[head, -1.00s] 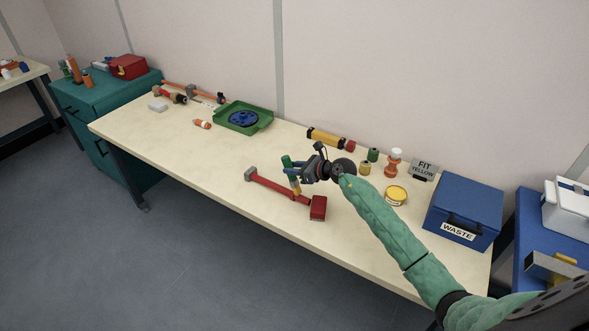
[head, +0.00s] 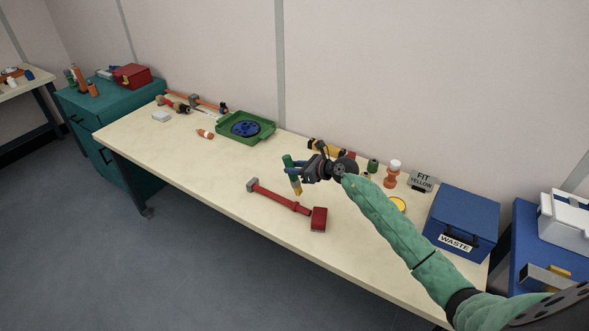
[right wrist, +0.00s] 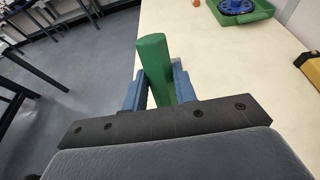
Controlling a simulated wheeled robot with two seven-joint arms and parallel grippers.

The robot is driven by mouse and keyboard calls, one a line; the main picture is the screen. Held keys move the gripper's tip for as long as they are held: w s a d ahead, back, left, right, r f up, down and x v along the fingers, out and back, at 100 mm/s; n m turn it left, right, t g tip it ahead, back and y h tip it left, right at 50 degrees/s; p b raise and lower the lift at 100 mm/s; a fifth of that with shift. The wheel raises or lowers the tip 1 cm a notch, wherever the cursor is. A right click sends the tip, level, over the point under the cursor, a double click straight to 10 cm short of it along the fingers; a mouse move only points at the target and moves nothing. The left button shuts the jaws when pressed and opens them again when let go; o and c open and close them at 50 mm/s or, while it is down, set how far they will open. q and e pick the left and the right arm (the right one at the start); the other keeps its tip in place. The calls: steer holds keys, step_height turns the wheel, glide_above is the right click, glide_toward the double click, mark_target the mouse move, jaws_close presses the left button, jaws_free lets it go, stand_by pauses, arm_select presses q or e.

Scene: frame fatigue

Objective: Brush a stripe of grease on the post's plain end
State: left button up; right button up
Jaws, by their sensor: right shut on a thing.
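My right gripper (head: 293,170) is shut on a brush (head: 288,160) with a green handle and a yellowish lower end. It holds the brush nearly upright, tip down, over the table. In the right wrist view the green handle (right wrist: 153,55) stands between the blue fingers. A red post (head: 280,196) lies on the table just below the brush in the picture. It has a grey piece at its left end and a red block at its right end. The brush tip seems slightly apart from the post. I cannot make out any grease. My left gripper is out of view.
A yellow round tin (head: 399,204) is partly behind my right arm. A green tray (head: 222,135) with a blue disc sits at the back. The table's left front is clear.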

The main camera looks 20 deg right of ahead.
mark_target(291, 161)
steer(key=shift+r+p, duration=0.95)
steer(key=shift+r, duration=0.55)
steer(key=shift+s+d+f+b, duration=0.1)
steer(key=shift+f+b, duration=0.4)
steer(key=shift+f, duration=0.1)
steer(key=shift+s+d+f+b, duration=0.1)
steer(key=shift+f+b, duration=0.35)
steer(key=shift+f, duration=0.1)
